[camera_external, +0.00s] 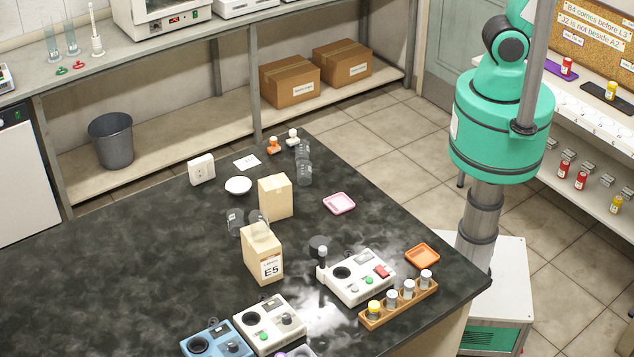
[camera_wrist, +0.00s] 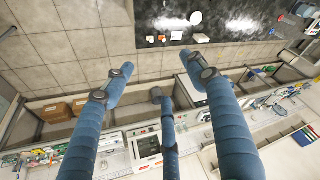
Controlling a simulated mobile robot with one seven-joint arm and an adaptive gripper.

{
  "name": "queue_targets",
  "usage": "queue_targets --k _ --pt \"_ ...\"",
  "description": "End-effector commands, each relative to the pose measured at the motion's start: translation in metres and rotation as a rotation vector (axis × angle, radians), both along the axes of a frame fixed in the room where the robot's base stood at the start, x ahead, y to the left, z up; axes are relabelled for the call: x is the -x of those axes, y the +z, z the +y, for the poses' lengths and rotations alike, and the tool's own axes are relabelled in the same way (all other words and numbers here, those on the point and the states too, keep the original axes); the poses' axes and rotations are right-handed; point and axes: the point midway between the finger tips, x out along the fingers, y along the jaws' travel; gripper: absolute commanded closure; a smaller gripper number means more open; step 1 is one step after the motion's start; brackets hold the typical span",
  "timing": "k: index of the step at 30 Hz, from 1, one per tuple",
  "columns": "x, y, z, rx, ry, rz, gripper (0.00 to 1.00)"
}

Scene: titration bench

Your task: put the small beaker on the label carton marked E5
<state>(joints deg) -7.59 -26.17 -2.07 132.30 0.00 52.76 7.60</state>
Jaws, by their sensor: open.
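The carton marked E5 (camera_external: 266,257) stands upright on the dark bench, its label facing the camera. Clear glass vessels stand near it: one (camera_external: 235,222) is left of the cartons, and another (camera_external: 257,217) is just behind E5, partly hidden by it. Another clear vessel (camera_external: 304,173) stands farther back, right of the plain carton. I cannot tell for sure which is the small beaker. My gripper (camera_wrist: 158,76) shows in the wrist view with its blue fingers spread, open and empty, away from the bench. The external view does not show it.
A plain carton (camera_external: 275,198) stands behind E5. A white bowl (camera_external: 238,186), pink dish (camera_external: 339,203), stirrer unit (camera_external: 356,277) and vial rack (camera_external: 399,304) are on the bench. The bench's left part is clear. The wrist view shows the bench edge and floor.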

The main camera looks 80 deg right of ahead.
Motion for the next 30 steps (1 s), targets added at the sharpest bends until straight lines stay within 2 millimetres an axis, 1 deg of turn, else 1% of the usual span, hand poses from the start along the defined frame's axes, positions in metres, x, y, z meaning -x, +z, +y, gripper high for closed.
queue_targets --k 1,3,9,12,15,21,30 --pt "0.012 -0.001 -0.008 0.003 -0.005 -0.012 0.43" --pt "0.027 -0.004 -0.017 0.010 -0.006 -0.026 0.43" --pt "0.067 -0.017 -0.038 0.030 -0.011 -0.062 0.43" --pt "0.082 -0.024 -0.045 0.039 -0.013 -0.075 0.43" --pt "0.093 -0.029 -0.050 0.045 -0.013 -0.084 0.43" --pt "0.101 -0.034 -0.053 0.052 -0.013 -0.090 0.43" --pt "0.101 -0.034 -0.053 0.052 -0.013 -0.090 0.43"
